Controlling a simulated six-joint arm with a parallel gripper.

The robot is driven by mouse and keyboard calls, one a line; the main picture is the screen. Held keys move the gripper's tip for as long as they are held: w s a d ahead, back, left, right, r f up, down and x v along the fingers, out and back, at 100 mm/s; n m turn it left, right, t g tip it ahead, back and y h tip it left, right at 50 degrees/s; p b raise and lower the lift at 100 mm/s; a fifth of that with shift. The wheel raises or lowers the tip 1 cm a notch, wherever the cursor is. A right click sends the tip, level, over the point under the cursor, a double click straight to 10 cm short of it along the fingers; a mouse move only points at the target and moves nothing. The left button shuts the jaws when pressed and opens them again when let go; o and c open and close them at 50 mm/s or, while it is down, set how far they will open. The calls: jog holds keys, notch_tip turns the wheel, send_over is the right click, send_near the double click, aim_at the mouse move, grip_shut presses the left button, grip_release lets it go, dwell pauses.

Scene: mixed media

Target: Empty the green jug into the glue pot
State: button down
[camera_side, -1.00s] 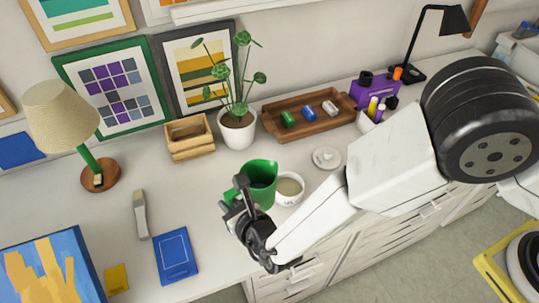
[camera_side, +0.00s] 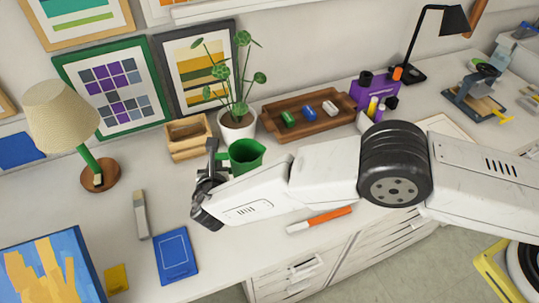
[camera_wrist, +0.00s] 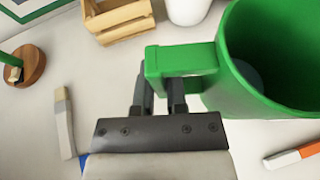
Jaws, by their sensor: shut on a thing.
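The green jug (camera_side: 246,157) is near the middle of the side view, behind my forearm, which hides its lower part. It looks roughly upright. The glue pot is not visible in the current frames; my arm covers the spot where a small white pot stood.
A wooden crate (camera_side: 188,138) and a potted plant (camera_side: 238,123) stand close behind the jug. A wooden tray (camera_side: 272,115) lies behind to the right. An orange and white marker (camera_side: 320,220) lies in front of my arm. A blue book (camera_side: 175,256) lies front left.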

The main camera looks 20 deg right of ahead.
aim_at(231, 161)
jog(key=shift+w+f+h, duration=0.15)
jog(key=shift+w+h, duration=0.15)
jog(key=shift+w, duration=0.15)
jog(key=shift+d+m, duration=0.15)
jog(key=shift+m, duration=0.15)
jog(key=shift+m+t+y, duration=0.3)
jog(key=shift+m+y, duration=0.4)
jog(key=shift+m, duration=0.2)
jog(key=shift+s+d+r, duration=0.3)
jog(key=shift+d+r, duration=0.45)
jog(key=shift+r, duration=0.1)
jog(key=shift+s+d+r, duration=0.25)
jog(key=shift+d+r, duration=0.5)
jog(key=shift+r, duration=0.1)
jog(key=shift+f+m+y, duration=0.4)
jog(key=shift+f+m, duration=0.15)
jog(key=shift+m, duration=0.15)
jog(key=shift+d+m+t+y, duration=0.1)
jog(key=shift+m+t+y, duration=0.2)
jog(key=shift+t, duration=0.1)
jog(key=shift+d+r+m, duration=0.1)
jog(key=shift+r+m, duration=0.1)
jog(key=shift+m, duration=0.2)
